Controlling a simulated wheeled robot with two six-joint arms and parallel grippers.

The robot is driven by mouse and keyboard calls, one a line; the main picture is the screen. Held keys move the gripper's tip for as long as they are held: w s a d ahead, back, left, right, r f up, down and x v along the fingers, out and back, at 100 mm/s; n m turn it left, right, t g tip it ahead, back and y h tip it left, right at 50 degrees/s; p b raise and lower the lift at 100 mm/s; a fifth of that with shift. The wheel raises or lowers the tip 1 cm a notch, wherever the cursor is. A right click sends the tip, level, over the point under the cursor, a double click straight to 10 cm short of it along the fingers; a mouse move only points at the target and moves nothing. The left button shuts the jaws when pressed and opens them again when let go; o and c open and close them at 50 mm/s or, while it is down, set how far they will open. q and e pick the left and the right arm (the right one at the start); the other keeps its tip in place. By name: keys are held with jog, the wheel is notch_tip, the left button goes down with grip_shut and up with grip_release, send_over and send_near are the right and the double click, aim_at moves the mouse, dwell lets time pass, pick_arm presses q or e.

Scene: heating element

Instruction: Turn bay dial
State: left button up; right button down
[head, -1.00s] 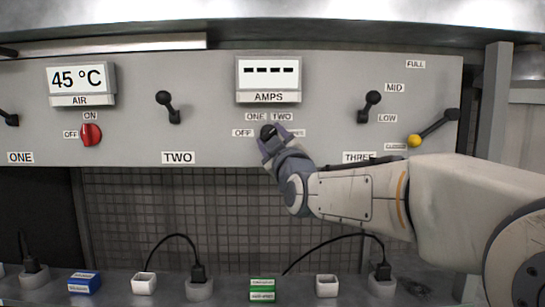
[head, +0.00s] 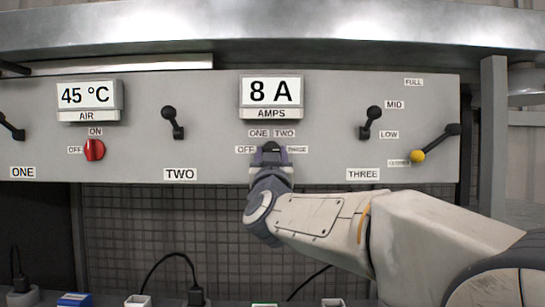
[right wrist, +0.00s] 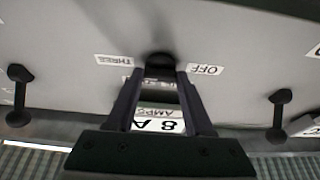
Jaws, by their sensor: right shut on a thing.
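The bay dial (head: 271,147) is a dark knob on the grey panel, among the labels OFF, ONE, TWO and THREE and below the AMPS display (head: 271,91), which reads 8 A. My right gripper (head: 271,157) is shut on the dial, with a finger on each side of it. In the right wrist view the dark dial (right wrist: 160,62) shows at the fingertips (right wrist: 160,74), between the THREE and OFF labels. The fingers and arm hide part of the dial and which label it points to. My left gripper is not in view.
Black levers stand left (head: 172,122) and right (head: 370,122) of the dial. A red AIR knob (head: 94,150) is at left. Plugs and sockets (head: 195,297) line the ledge below.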

jog(key=shift+f, duration=0.1)
dwell(0.4)
jog(key=shift+c, duration=1.4)
grip_release()
jog(key=b+v, duration=0.4)
jog(key=v, duration=0.6)
jog(key=shift+s+b, duration=0.15)
jog(key=shift+b, duration=0.15)
jog(key=shift+f, duration=0.1)
